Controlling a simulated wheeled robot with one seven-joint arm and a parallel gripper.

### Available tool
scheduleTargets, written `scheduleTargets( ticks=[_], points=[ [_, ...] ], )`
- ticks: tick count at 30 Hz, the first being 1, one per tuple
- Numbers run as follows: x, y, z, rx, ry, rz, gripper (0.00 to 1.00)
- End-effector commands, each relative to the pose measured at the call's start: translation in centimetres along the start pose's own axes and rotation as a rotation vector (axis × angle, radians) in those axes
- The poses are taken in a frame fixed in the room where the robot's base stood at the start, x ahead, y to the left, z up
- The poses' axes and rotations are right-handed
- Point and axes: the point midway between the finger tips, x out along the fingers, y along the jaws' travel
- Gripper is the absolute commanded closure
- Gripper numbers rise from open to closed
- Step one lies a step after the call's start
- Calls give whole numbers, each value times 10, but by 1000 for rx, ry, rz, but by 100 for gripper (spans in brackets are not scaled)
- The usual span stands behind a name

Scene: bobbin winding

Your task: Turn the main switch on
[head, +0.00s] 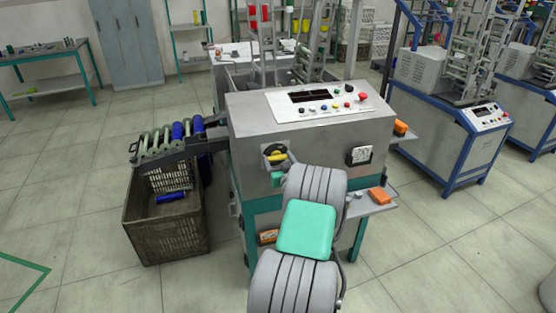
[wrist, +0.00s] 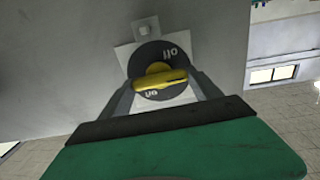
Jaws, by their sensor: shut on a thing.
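The main switch is a yellow handle (head: 278,157) on a round black disc, set on the front panel of the grey machine. In the wrist view the yellow handle (wrist: 160,79) lies nearly level across the black disc (wrist: 150,58), tilted slightly up to the right. White lettering shows above and below the handle. My gripper (head: 275,162) is at the switch, and in the wrist view my gripper (wrist: 164,88) has a finger on each side of the handle and is shut on it. The finger contact is partly hidden in the head view.
The grey machine (head: 310,150) has a top panel with buttons and a red knob (head: 362,97). An orange block (head: 379,196) lies on a right-hand shelf. A crate (head: 165,225) with a blue bobbin stands at left, under a chute. Open floor lies left and right.

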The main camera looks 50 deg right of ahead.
Motion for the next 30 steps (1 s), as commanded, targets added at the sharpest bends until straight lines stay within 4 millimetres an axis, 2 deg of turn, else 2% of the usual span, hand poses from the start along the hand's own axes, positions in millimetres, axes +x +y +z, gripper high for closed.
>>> scheduleTargets(
  ticks=[8,14,30],
  points=[
    [0,0,1,30,0,-1,68],
    [0,0,3,120,-1,-1,68],
    [0,2,3,596,0,-1,68]
  ],
)
